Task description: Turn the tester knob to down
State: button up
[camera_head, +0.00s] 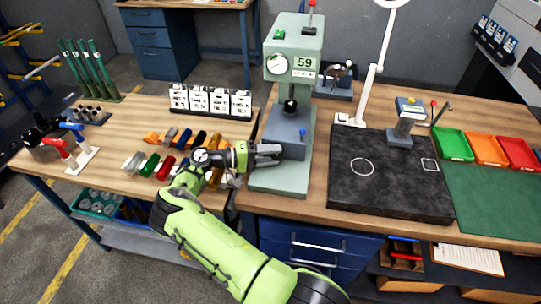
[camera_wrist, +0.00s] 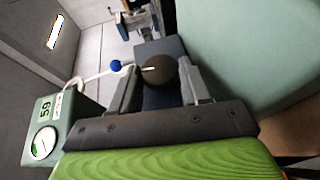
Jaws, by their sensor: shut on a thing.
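The tester is a green bench machine (camera_head: 296,60) with a dial and a "59" display; the display and dial also show in the wrist view (camera_wrist: 45,108). Its knob (camera_wrist: 168,72) is dark and round with a short white line, which points to the left of the wrist picture, towards the display side. My gripper (camera_wrist: 160,78) is shut on the knob, one finger on each side. In the head view my gripper (camera_head: 270,154) reaches the front of the blue-grey lower block (camera_head: 291,127), and the knob is hidden there.
A blue ball-ended lever (camera_wrist: 115,66) sits close to the knob. A black mat (camera_head: 390,185) with a lamp and small stand is right of the tester. Coloured parts (camera_head: 150,165) lie to the left. Green, orange and red bins (camera_head: 453,145) stand at right.

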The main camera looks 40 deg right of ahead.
jog(key=o, duration=1)
jog(key=shift+s, duration=0.1)
